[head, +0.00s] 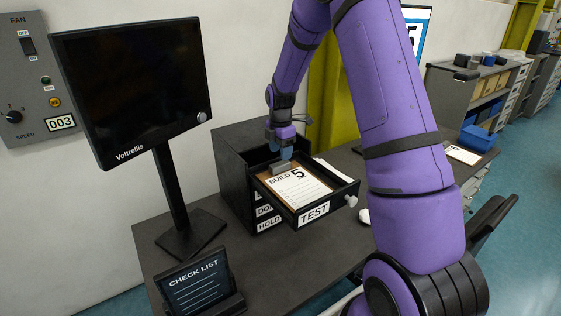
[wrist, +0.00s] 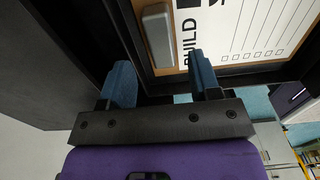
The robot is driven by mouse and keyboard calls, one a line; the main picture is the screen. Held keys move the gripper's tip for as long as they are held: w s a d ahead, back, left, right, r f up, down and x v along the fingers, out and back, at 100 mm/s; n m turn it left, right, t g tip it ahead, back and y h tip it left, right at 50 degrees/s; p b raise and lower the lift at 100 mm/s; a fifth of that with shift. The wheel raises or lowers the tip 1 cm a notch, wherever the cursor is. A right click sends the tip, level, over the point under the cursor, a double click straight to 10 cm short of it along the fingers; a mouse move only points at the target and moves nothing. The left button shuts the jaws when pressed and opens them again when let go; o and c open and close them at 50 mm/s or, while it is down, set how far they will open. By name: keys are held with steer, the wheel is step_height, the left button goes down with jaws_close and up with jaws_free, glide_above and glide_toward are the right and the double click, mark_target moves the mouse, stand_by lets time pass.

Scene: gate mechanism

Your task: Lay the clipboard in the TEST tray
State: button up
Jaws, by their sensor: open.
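The clipboard (head: 294,187), brown with a white "BUILD 5" sheet and a grey clip, lies in the pulled-out TEST tray (head: 314,213). In the wrist view the clipboard (wrist: 258,35) lies flat inside the dark tray rim, its clip (wrist: 158,36) near the top. My gripper (head: 281,153) is over the back of the tray, by the clip end of the clipboard. Its blue fingers (wrist: 162,80) are apart with nothing between them that I can see gripped. One finger overlaps the clipboard's edge in the wrist view; whether it touches cannot be told.
The black drawer cabinet (head: 233,172) has more drawers below, one marked HOLD. A monitor (head: 134,90) and a CHECK LIST stand (head: 198,284) are to the left. My arm crosses the right side.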

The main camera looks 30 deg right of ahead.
steer(key=s+a+r+m+t, duration=0.1)
steer(key=s+a+r+m, duration=0.3)
steer(key=s+r, duration=0.5)
steer(key=s+a+r+m+t, duration=0.1)
steer(key=s+a+r+m, duration=0.4)
steer(key=r, duration=0.9)
steer(key=s+a+r+m+t, duration=0.1)
steer(key=s+m, duration=0.3)
steer(key=s, duration=0.6)
steer(key=s+a+r+m+t, duration=0.2)
steer(key=s+m, duration=0.3)
steer(key=s, duration=0.6)
steer(key=shift+s+a+r, duration=0.15)
steer(key=shift+s+a, duration=0.15)
steer(key=shift+a, duration=0.05)
